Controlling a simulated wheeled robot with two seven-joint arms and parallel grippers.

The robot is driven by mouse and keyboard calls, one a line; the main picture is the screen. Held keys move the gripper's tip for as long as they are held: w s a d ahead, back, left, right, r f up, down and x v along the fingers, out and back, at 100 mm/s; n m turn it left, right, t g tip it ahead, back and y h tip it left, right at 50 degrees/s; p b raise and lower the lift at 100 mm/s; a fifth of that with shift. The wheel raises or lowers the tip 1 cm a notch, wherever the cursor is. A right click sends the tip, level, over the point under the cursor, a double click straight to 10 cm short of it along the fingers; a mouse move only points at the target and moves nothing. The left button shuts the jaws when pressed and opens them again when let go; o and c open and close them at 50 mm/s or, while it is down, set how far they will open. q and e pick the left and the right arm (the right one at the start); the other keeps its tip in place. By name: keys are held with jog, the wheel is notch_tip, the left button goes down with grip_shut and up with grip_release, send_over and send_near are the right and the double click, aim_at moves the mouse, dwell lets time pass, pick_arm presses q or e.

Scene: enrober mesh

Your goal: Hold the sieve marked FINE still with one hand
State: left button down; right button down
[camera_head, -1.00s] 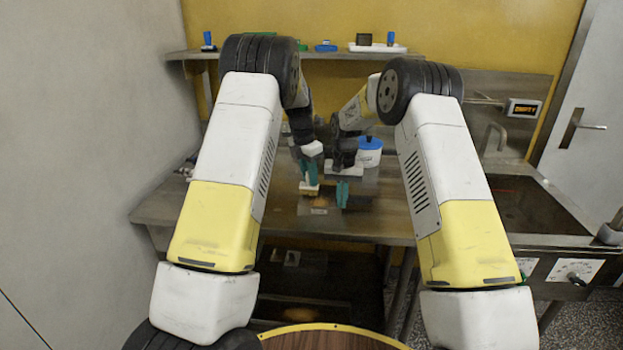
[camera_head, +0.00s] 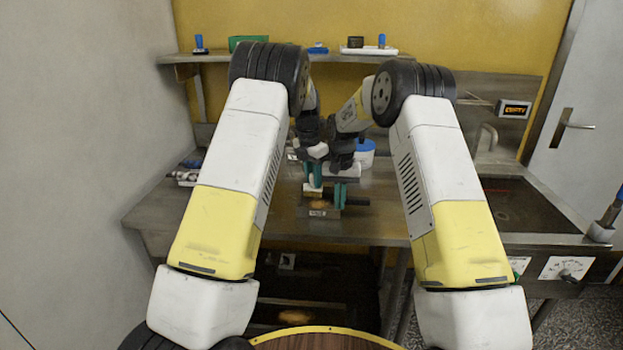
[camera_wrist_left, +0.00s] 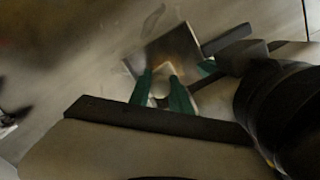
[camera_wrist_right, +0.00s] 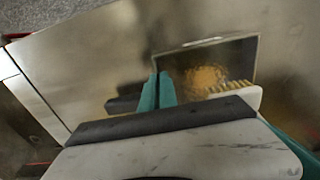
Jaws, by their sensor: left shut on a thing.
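The sieve (camera_head: 322,205), a square framed mesh with brown powder on it, lies low on the worktop. It also shows in the right wrist view (camera_wrist_right: 222,50) and left wrist view (camera_wrist_left: 176,50). Its dark handle (camera_head: 355,201) points right; the small label is unreadable. My left gripper (camera_head: 314,177) is shut on a pale brush (camera_wrist_right: 230,100), bristles down over the near side of the mesh. My right gripper (camera_head: 340,194) has its green fingers close together at the handle beside the frame; whether they clasp the handle is hidden.
A blue-lidded white tub (camera_head: 364,155) stands behind my right gripper. A rear shelf (camera_head: 350,58) carries several small items. The worktop front is clear.

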pick_arm(q)
jog(key=d, duration=0.5)
jog(key=shift+a+r, duration=0.2)
jog(key=shift+a, duration=0.65)
jog(key=shift+a+r, duration=0.25)
jog(key=shift+a, duration=0.55)
jog(key=shift+a+r, duration=0.2)
jog(key=shift+a, duration=0.65)
jog(key=shift+s+a+f, duration=0.1)
jog(key=shift+a+f, duration=0.05)
jog(key=shift+a, duration=1.55)
jog(key=shift+a+r, duration=0.1)
jog(key=shift+r, duration=2.85)
